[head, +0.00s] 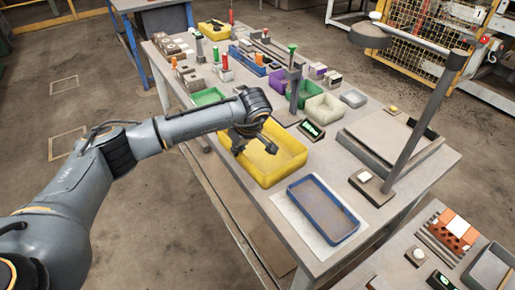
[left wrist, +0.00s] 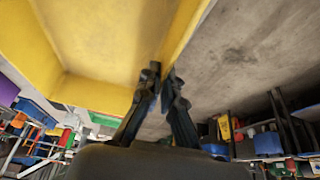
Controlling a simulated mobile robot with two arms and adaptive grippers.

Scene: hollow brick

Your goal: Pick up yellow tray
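The yellow tray (head: 284,169) is a shallow open box on the near left part of the workbench, apparently empty. My left gripper (head: 256,150) is at the tray, over its left part in the head view. In the left wrist view the tray (left wrist: 100,45) fills the upper left. There the two dark fingertips (left wrist: 162,78) lie close together at the edge of the tray wall, with only a narrow gap. Whether they pinch the wall is unclear. The arm hides part of the tray's far side. My right gripper is out of view.
A blue tray (head: 323,208) lies in front of the yellow tray on a white sheet. A lamp-like post (head: 420,120) rises at the right. Open floor (head: 150,225) lies left of the bench.

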